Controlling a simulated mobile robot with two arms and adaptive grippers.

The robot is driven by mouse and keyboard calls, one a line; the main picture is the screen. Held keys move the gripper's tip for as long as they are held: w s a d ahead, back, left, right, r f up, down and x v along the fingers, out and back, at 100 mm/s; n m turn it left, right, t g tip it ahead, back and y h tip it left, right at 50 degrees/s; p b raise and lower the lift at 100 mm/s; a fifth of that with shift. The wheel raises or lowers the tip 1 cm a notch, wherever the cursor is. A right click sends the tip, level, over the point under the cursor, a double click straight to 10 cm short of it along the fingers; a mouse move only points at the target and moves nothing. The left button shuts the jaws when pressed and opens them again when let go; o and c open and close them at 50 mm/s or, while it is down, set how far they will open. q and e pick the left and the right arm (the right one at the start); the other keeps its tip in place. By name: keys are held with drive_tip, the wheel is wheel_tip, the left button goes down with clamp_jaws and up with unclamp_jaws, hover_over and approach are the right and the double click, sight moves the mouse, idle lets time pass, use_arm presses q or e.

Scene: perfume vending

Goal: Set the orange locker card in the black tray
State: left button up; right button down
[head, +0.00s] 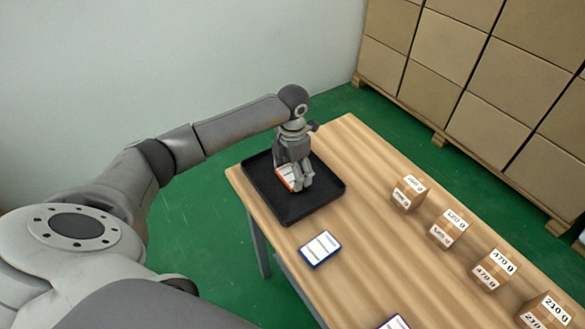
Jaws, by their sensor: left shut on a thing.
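The orange-edged locker card (284,179) with a white face shows in the head view, partly hidden behind my left gripper. The black tray (290,214) lies on the far left end of the wooden table. My left gripper (300,189) points down over the tray and is shut on the orange card. The card is within the tray's outline; I cannot tell whether it touches the tray floor. My right gripper is not in view.
A blue-edged card (320,249) lies on the wooden table (375,235) in front of the tray. Another card (395,322) is cut off at the bottom edge. Several small labelled boxes (447,230) stand along the right side. Large stacked cartons (480,80) are behind.

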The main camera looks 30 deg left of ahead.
use_arm(q)
drive_tip(key=shift+f, duration=0.2)
drive_tip(key=shift+f, duration=0.1)
drive_tip(key=o, duration=1)
drive_tip(key=shift+r, duration=0.25)
drive_tip(key=shift+w+r, duration=0.1)
drive_tip(key=shift+r, duration=0.25)
wheel_tip(320, 180, up, 11)
drive_tip(key=shift+r+b, duration=0.1)
drive_tip(key=shift+b, duration=0.95)
